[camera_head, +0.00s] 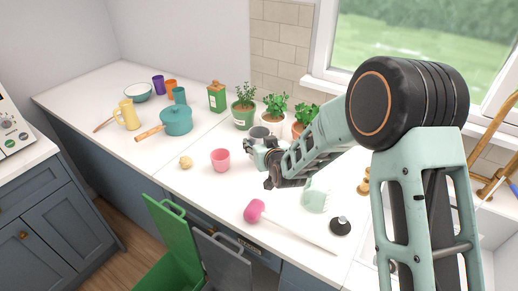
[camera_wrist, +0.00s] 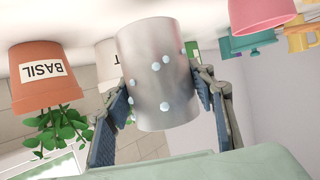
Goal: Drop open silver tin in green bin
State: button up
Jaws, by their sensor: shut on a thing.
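The silver tin (camera_wrist: 155,75) is a plain metal cylinder with several pale spots on its side. My gripper (camera_wrist: 160,95) is shut on it, one finger on each side, in the wrist view. In the head view the tin (camera_head: 259,133) shows at my gripper (camera_head: 264,154), over the counter in front of the potted herbs. I cannot tell whether it touches the counter. Its open end is not clearly seen. The green bin (camera_head: 172,232) is below the counter's front edge at the lower left of my gripper, partly cut off by the picture's bottom edge.
A grey bin (camera_head: 222,262) stands right beside the green one. A pink cup (camera_head: 220,160) and a potato-like lump (camera_head: 186,162) are left of my gripper. A basil pot (camera_wrist: 45,75) is near the tin.

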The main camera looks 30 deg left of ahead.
jog(key=shift+w+a+f, duration=0.15)
jog(key=shift+f, duration=0.5)
jog(key=shift+f+p, duration=0.55)
jog(key=shift+f, duration=0.65)
jog(key=shift+f, duration=0.2)
jog(key=o, duration=0.7)
jog(key=shift+b, duration=0.3)
jog(key=o, duration=0.5)
jog(key=shift+c, duration=0.2)
jog(key=shift+r, duration=0.15)
